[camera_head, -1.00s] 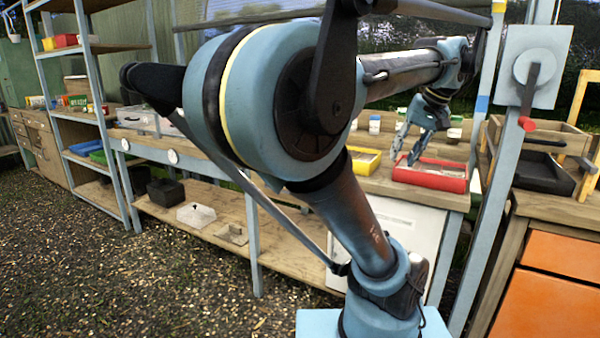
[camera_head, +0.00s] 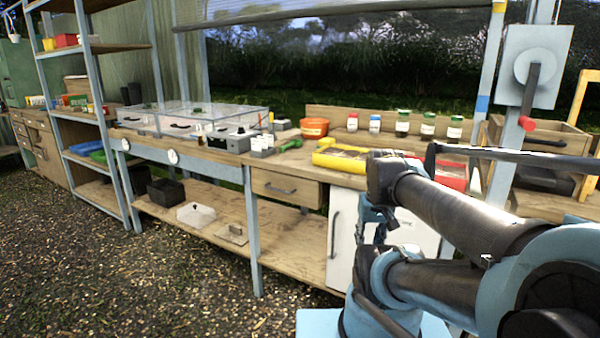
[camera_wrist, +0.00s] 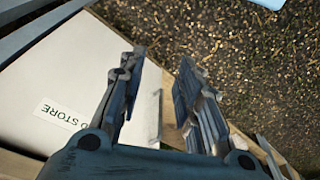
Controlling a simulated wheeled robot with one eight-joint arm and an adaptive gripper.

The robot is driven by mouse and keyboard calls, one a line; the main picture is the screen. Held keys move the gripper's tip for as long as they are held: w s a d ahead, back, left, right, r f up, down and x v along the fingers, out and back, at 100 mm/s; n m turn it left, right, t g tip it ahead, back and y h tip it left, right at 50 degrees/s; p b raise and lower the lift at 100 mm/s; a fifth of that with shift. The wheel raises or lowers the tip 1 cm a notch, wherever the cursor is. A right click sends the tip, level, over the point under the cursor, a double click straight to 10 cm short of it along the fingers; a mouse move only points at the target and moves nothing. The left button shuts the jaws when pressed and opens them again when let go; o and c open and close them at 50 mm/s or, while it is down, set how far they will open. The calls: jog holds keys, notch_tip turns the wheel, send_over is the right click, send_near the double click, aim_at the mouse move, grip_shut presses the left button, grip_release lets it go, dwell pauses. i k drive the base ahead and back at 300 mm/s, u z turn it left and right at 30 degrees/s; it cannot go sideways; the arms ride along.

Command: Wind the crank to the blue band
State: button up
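The crank (camera_head: 530,85) is a dark arm with a red handle (camera_head: 526,124), hanging down from a round hub on a grey plate (camera_head: 545,40) at the upper right. The blue band (camera_head: 482,103) is on the post left of it; a yellow band (camera_head: 499,6) is near its top. A rolled screen's lower bar (camera_head: 340,14) spans the window top, near the yellow band's height. My gripper (camera_wrist: 158,75) is open and empty in the wrist view, beside the white cabinet and above gravel. In the head view my arm partly hides it, low and left of the crank.
A white cabinet (camera_head: 342,232) stands below. A wooden box (camera_head: 545,135) is below the crank. Gravel is clear at the left.

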aim_at(534, 66)
jog(key=u, duration=1.35)
jog(key=k, duration=1.75)
jog(key=z, duration=1.4)
jog(key=i, duration=0.95)
jog(key=u, duration=0.05)
